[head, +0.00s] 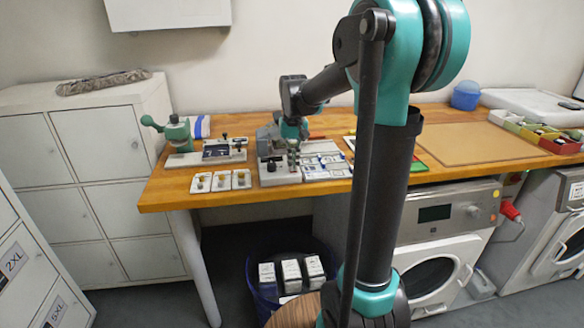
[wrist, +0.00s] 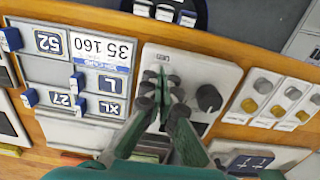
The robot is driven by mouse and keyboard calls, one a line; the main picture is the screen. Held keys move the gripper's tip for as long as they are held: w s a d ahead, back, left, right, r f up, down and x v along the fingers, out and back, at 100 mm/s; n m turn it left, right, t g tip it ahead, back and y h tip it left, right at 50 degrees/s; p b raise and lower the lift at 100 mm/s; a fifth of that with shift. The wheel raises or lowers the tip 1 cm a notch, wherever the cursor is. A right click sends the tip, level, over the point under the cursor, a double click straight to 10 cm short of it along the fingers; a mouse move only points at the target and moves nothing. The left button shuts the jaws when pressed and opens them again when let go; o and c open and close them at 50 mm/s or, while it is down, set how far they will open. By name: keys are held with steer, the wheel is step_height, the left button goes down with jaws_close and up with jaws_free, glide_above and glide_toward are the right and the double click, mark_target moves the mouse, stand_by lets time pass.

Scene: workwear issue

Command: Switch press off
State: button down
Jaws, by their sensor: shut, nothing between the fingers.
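The press (head: 265,142) appears to be the grey machine on the wooden bench, with a pale control plate at its front. In the head view my gripper (head: 293,158) is at the plate. The fingers hide part of the controls, and the switch position is unclear.
White size tags (head: 325,167) lie right of the plate; small cards with knobs (head: 221,181) lie left. A green hand press (head: 177,133) stands further left. A brown board (head: 475,143) lies right. A blue bin with white boxes (head: 291,272) stands below the bench edge.

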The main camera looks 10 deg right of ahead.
steer(key=shift+r, duration=3.5)
steer(key=s+d+f+t, duration=0.2)
steer(key=s+f, duration=0.8)
steer(key=s, duration=0.1)
steer(key=s+d+f+t, duration=0.2)
steer(key=s+f, duration=0.9)
steer(key=c, duration=2.3)
jaws_free()
